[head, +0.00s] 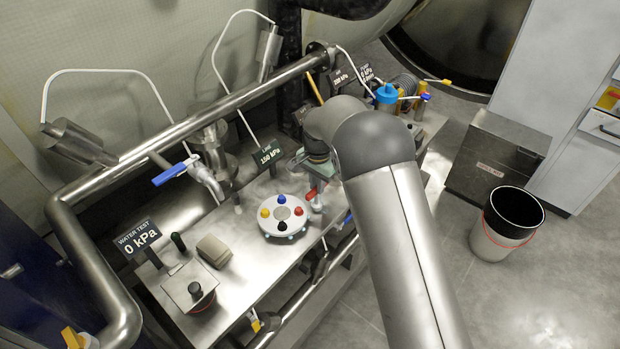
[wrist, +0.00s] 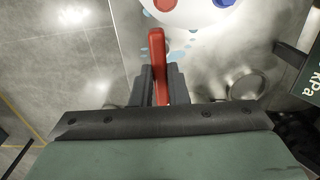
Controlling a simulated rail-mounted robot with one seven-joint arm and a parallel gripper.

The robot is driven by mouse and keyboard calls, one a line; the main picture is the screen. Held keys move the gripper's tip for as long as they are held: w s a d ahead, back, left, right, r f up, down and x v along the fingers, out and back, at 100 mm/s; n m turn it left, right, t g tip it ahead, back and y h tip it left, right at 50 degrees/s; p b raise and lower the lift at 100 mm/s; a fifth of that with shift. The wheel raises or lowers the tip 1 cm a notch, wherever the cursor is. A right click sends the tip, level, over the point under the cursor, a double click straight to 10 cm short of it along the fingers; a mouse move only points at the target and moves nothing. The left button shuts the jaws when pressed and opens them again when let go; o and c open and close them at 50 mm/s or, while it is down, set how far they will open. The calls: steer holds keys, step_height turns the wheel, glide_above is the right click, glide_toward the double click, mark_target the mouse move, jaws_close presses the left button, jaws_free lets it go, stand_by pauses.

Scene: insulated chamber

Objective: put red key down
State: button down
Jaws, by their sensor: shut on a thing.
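The red key (wrist: 157,52) stands out between the two dark fingers of my gripper (wrist: 160,85) in the wrist view. The fingers are shut on it. In the head view my gripper (head: 316,186) hangs over the steel bench, just right of a round white plate (head: 265,226) with yellow, blue, red and black knobs. A small red part of the key (head: 316,204) shows below the fingers there. Whether the key touches the bench cannot be told. My arm hides part of the bench behind the gripper.
A grey block (head: 214,251) and a box with a black knob (head: 190,287) are on the bench's left. A blue-handled valve (head: 170,175) and steel pipe (head: 230,105) run behind. A bucket (head: 500,235) stands on the floor at right. Bare bench lies left of the white plate.

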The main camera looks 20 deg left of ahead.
steer(key=shift+w+a+f+p, duration=0.15)
steer(key=shift+w+a+p, duration=0.2)
steer(key=shift+a, duration=0.25)
steer(key=shift+w+a+f+p, duration=0.2)
steer(key=shift+a+p, duration=0.15)
steer(key=shift+a, duration=0.2)
steer(key=shift+f, duration=0.15)
steer(key=c, duration=1.4)
jaws_free()
